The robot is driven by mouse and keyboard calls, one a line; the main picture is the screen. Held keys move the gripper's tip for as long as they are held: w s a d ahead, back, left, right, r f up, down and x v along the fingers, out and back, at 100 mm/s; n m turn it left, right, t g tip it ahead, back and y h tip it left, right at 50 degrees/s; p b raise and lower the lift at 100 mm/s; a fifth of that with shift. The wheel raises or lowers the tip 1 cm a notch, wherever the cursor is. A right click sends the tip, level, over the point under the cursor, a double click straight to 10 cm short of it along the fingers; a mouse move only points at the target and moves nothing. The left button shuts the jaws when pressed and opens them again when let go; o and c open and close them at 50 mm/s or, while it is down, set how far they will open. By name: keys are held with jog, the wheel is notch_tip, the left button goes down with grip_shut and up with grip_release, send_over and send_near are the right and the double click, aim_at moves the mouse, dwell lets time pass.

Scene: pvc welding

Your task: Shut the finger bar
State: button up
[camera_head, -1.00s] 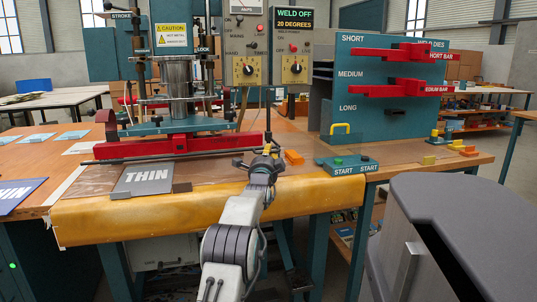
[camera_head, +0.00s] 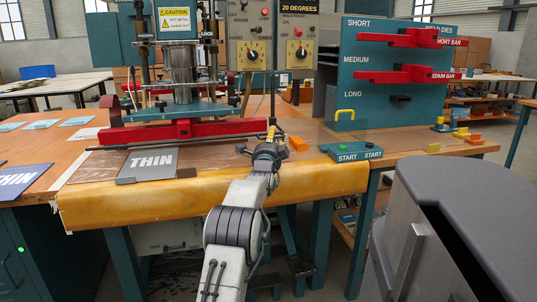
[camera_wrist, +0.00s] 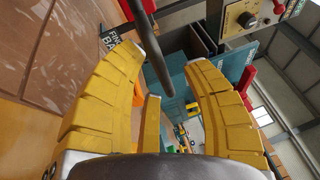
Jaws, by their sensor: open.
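A long thin dark bar (camera_head: 215,139) runs across the front of the press, before the red bar (camera_head: 225,128). In the wrist view a black label reading "FINGER BA…" (camera_wrist: 110,36) sits at upper left. A dark round rod (camera_wrist: 157,55) comes down between my gripper's yellow fingers; its end shows between them. In the head view a thin upright rod (camera_head: 273,88) stands just above my gripper (camera_head: 271,140), at the bar's right end. My gripper is open, with its fingers (camera_wrist: 170,62) either side of the rod. Whether they touch it I cannot tell.
A grey "THIN" sheet (camera_head: 151,162) lies on the table left of my gripper. An orange block (camera_head: 298,143) and a teal start-button box (camera_head: 350,152) lie close on the right. The control panels (camera_head: 273,52) stand behind. A grey rounded cabinet (camera_head: 470,210) is at lower right.

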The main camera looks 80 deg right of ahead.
jog(key=a+f, duration=0.1)
jog(key=a, duration=1)
jog(key=shift+f, duration=0.4)
jog(key=shift+a, duration=0.1)
